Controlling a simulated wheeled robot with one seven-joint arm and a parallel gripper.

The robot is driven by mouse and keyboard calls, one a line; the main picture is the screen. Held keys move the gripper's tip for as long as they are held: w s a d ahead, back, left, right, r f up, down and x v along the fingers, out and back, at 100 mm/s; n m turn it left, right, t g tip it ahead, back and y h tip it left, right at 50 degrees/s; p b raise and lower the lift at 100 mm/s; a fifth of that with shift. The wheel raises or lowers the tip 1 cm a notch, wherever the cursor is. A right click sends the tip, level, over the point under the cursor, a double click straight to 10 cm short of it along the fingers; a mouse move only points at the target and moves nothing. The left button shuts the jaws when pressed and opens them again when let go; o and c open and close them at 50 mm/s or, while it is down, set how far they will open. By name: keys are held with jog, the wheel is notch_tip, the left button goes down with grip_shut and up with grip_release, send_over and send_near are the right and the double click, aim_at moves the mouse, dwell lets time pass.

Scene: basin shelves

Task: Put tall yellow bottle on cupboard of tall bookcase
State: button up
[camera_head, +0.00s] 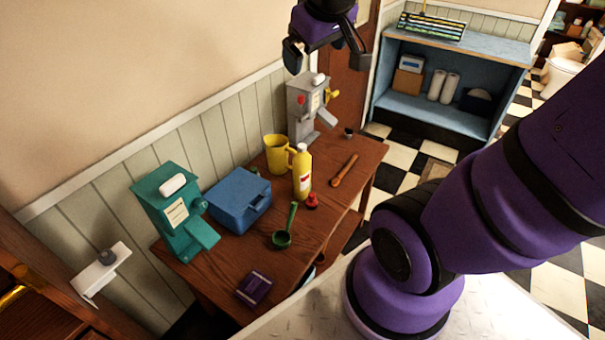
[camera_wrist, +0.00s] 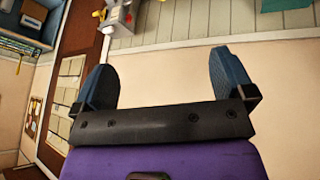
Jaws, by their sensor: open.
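The tall yellow bottle (camera_head: 302,174), with a pale cap and a red and white label, stands upright on the wooden table, close beside a yellow pitcher (camera_head: 276,153). My gripper (camera_head: 325,55) is open and empty, high above the back of the table and well apart from the bottle. In the wrist view its two dark blue fingers (camera_wrist: 160,63) are spread wide with only wall between them. The bottle cannot be made out in the wrist view. I cannot identify a tall bookcase with a cupboard for certain in either view.
The table (camera_head: 222,288) holds a teal dispenser (camera_head: 172,218), blue box (camera_head: 238,200), grey dispenser (camera_head: 304,108), green ladle (camera_head: 284,237), wooden utensil (camera_head: 345,170) and purple box (camera_head: 254,288). A low blue shelf unit (camera_head: 455,55) stands at the back right. Brown wooden furniture (camera_head: 40,315) is at lower left.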

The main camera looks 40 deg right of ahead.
jog(key=w+d+f+n, duration=0.1)
jog(key=w+d+f, duration=0.35)
jog(key=w, duration=0.25)
jog(key=n+t+y, duration=0.1)
jog(key=n, duration=0.2)
send_over(308, 178)
jog(key=s+d, duration=0.2)
jog(key=d, duration=0.1)
notch_tip(308, 178, down, 20)
jog(key=s+f+t+y, duration=0.3)
jog(key=f+t, duration=0.1)
jog(key=f, duration=1)
jog(key=s+f+t+y, duration=0.2)
jog(key=f+t+y, duration=0.1)
jog(key=f, duration=1)
jog(key=shift+m, duration=0.4)
jog(key=x, duration=1)
jog(key=shift+w+a+f, duration=0.2)
jog(key=shift+a, duration=0.2)
jog(key=shift+c, duration=0.5)
jog(key=c, duration=1)
